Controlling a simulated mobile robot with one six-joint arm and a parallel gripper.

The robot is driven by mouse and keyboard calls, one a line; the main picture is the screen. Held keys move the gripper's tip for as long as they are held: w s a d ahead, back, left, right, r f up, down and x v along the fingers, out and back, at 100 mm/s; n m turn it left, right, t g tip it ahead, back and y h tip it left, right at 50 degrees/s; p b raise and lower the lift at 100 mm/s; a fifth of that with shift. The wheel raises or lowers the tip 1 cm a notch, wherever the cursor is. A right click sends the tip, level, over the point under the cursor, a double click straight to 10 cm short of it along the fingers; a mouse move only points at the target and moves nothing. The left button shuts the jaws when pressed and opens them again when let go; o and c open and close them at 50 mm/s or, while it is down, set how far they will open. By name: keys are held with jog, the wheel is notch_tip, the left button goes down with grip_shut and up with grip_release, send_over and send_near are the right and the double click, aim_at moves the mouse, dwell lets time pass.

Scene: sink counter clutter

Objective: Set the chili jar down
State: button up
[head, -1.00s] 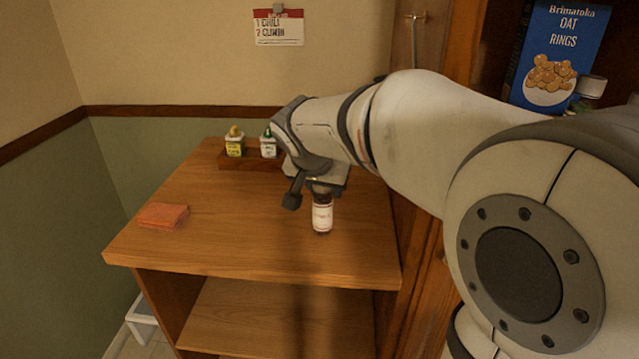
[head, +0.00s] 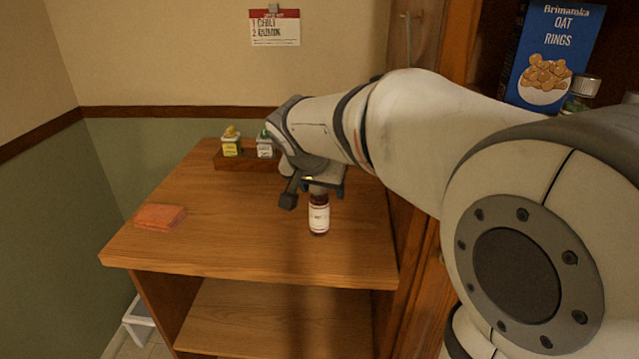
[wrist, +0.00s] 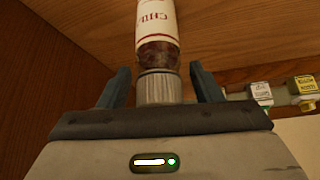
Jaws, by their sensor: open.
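The chili jar (head: 319,216) stands upright on the wooden counter (head: 230,240), toward its right side. It is a small jar with a dark red-brown content and a white label. In the wrist view the jar (wrist: 157,48) shows its label and its ribbed grey cap between my fingers. My gripper (head: 314,190) is above the jar around its cap. In the wrist view my gripper (wrist: 158,88) is open, with a gap between each finger and the cap.
A small wooden rack (head: 232,162) with a yellow-labelled and a green-topped jar stands at the back. An orange cloth (head: 160,217) lies at the left. A tall cabinet holding a blue cereal box (head: 550,60) is at the right. The middle of the counter is clear.

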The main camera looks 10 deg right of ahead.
jog(key=v, duration=1.1)
jog(key=s+d+f+n+g+y, duration=0.3)
jog(key=s+f+n, duration=0.3)
jog(key=s+f, duration=1)
notch_tip(320, 180, down, 2)
jog(key=shift+d+f+p, duration=0.2)
jog(key=shift+d+p, duration=0.15)
jog(key=shift+p, duration=0.1)
